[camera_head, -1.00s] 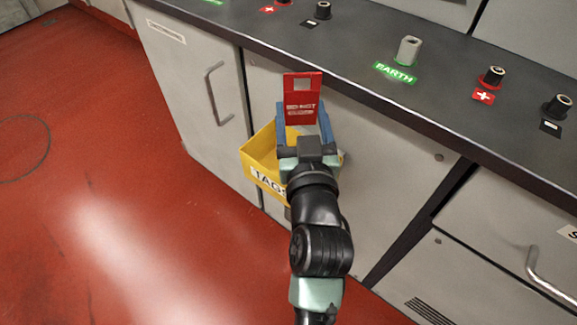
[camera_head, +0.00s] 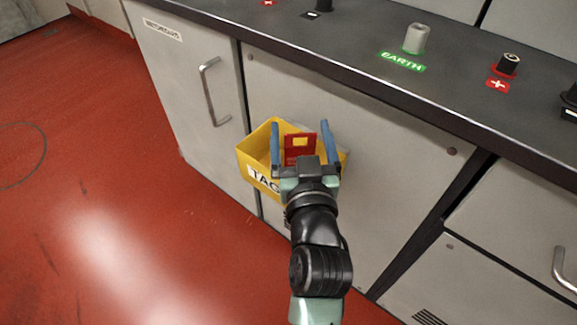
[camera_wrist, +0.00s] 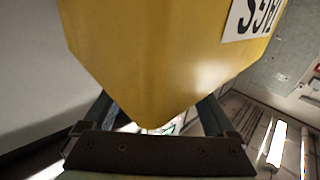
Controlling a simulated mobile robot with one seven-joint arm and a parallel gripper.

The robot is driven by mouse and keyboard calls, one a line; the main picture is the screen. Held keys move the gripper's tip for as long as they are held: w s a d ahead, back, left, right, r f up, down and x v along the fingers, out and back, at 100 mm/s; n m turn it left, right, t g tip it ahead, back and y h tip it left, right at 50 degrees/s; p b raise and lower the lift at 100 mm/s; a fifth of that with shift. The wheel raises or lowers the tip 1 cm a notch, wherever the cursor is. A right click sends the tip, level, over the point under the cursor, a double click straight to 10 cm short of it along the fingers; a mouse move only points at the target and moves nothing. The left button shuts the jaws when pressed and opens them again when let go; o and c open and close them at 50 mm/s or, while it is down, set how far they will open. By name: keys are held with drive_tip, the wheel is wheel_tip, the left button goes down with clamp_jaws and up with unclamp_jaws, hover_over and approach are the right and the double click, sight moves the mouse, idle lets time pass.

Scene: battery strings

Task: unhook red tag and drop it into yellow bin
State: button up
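The red tag (camera_head: 300,147) shows between the fingers of my gripper, low against the inside of the yellow bin (camera_head: 258,150); its lower part is hidden by my gripper. The bin is fixed to the cabinet front and bears a TAGS label. My gripper (camera_head: 301,132) is open, with its two blue fingers spread apart on either side of the tag and over the bin. In the wrist view the bin wall (camera_wrist: 150,60) fills the upper middle, and the tag is not seen there.
The dark counter (camera_head: 340,68) runs above the bin, with a grey EARTH post (camera_head: 415,38) and a red terminal (camera_head: 507,64) on it. Cabinet door handles (camera_head: 210,90) stick out at the left and right. The red floor (camera_head: 110,210) at left is clear.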

drive_tip(key=shift+o, duration=0.3)
drive_tip(key=shift+s, duration=0.1)
drive_tip(key=s+d, duration=0.1)
drive_tip(key=s, duration=1.1)
drive_tip(key=shift+s+d, duration=0.25)
drive_tip(key=shift+s, duration=0.1)
drive_tip(key=w+r+t, duration=0.2)
drive_tip(key=w+r, duration=0.2)
drive_tip(key=r, duration=0.7)
drive_tip(key=s+r+t+p, duration=0.1)
drive_tip(key=r+t+p, duration=0.1)
drive_tip(key=r+p, duration=1)
drive_tip(key=s+a+r+m+t+h+p, duration=0.1)
drive_tip(key=r+p, duration=1.1)
drive_tip(key=r, duration=2)
drive_tip(key=s+r+t+h+p, duration=0.1)
drive_tip(key=s+r+t+p, duration=0.2)
drive_tip(key=r+p, duration=0.9)
wheel_tip(320, 180, up, 10)
drive_tip(key=shift+s+a+r+t, duration=0.15)
drive_tip(key=shift+a+t, duration=0.2)
drive_tip(key=shift+t, duration=0.45)
